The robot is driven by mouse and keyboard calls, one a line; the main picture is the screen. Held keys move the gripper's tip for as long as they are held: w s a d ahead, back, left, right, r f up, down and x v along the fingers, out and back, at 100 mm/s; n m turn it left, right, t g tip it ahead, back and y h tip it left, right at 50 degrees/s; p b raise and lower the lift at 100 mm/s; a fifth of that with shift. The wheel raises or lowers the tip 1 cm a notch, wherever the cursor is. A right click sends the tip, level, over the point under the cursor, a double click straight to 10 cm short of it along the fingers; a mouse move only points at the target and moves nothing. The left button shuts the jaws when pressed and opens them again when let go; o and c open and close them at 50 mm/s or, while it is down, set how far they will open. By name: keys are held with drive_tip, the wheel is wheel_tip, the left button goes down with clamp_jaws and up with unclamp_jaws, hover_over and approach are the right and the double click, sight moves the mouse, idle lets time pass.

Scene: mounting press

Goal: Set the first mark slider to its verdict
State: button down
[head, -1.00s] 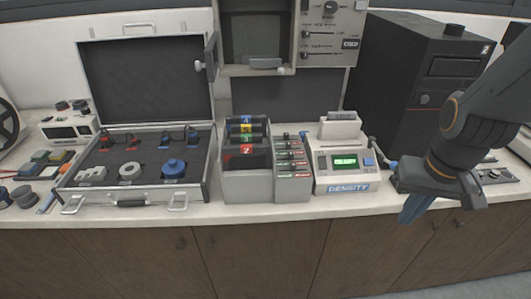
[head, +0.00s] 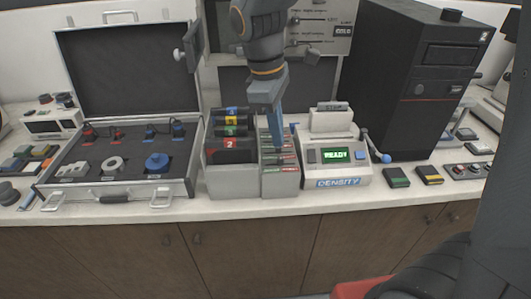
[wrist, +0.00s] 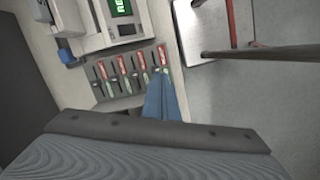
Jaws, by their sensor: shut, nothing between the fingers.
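The slider panel (head: 282,180) is a grey block with a sloped face and several mark sliders in rows, beside the numbered rack. In the wrist view the slider panel (wrist: 115,101) shows dark slots with red and green strips. My gripper (head: 279,147) points down over this panel with blue fingers shut and empty. In the wrist view my gripper (wrist: 161,76) has its tips close to the slider at the right end of the row. Whether they touch it I cannot tell. The fingers hide part of the panel, and the slider settings are too small to read.
The density meter (head: 333,172) with a green "READY" display stands just right of the panel. The numbered rack (head: 232,182) is close on the left, with an open case (head: 120,185) beyond. A green block (head: 397,178) and a yellow-marked block (head: 429,175) lie right of the meter.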

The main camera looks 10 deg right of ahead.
sight(280, 161)
drive_tip(key=a+r+n, duration=0.1)
drive_tip(key=w+a+n, duration=0.1)
drive_tip(key=n, duration=0.1)
drive_tip(key=a+r+n+h, duration=0.1)
drive_tip(key=a, duration=0.1)
drive_tip(key=shift+w+a+r, duration=0.1)
drive_tip(key=shift+w+r, duration=0.05)
drive_tip(key=shift+r, duration=0.2)
drive_tip(key=p+x, duration=0.2)
drive_tip(key=x, duration=0.7)
drive_tip(key=shift+f, duration=0.35)
